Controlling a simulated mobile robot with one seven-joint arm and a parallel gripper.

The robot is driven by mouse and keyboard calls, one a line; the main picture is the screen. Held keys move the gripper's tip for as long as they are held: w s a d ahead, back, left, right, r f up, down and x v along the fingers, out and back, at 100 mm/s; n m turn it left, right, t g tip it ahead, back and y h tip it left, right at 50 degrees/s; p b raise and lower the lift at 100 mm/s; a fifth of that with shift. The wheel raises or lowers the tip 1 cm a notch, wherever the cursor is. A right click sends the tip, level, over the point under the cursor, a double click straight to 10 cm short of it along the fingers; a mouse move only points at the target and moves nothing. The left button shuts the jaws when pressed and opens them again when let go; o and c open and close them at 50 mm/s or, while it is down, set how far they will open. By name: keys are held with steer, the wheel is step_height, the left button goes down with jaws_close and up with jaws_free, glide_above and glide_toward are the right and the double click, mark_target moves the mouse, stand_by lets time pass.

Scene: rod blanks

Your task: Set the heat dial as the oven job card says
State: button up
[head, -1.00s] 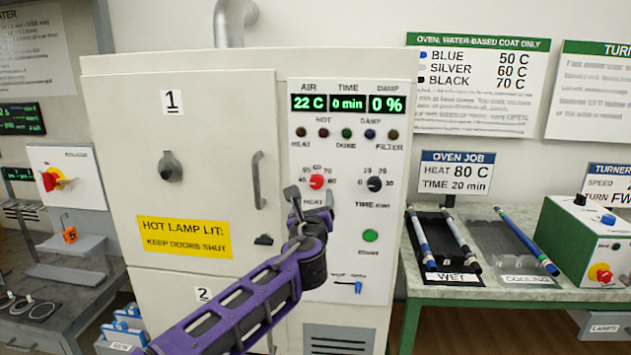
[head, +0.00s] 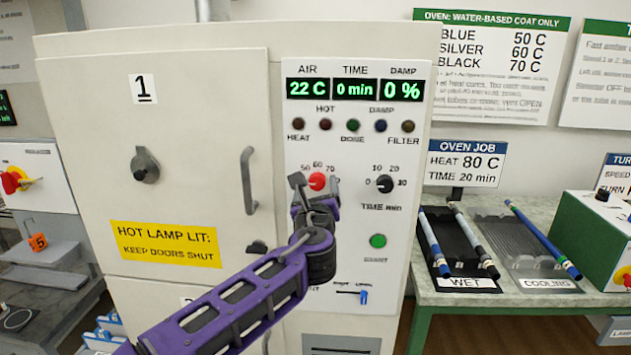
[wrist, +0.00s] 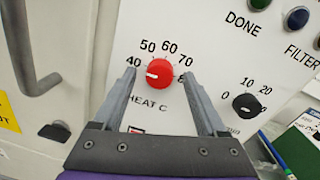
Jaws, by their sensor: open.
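The red heat dial (head: 316,181) is on the oven's white control panel. In the wrist view the heat dial (wrist: 159,73) shows a white pointer mark toward the 40 side of a scale with 40, 50, 60 and 70; the last number is hidden by a finger. My gripper (wrist: 160,88) is open, its fingers on either side of the dial and apart from it. In the head view my gripper (head: 314,190) is in front of the dial and partly covers its scale. The oven job card (head: 467,163) reads HEAT 80 C, TIME 20 min.
The black time dial (head: 385,184) is right of the heat dial, above a green button (head: 377,241). The display (head: 353,89) reads 22 C, 0 min, 0 %. Door 1's handle (head: 247,181) stands out at left. Rods lie on a bench (head: 520,298) at right.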

steer(key=shift+w, duration=0.3)
steer(key=shift+c, duration=0.3)
jaws_close()
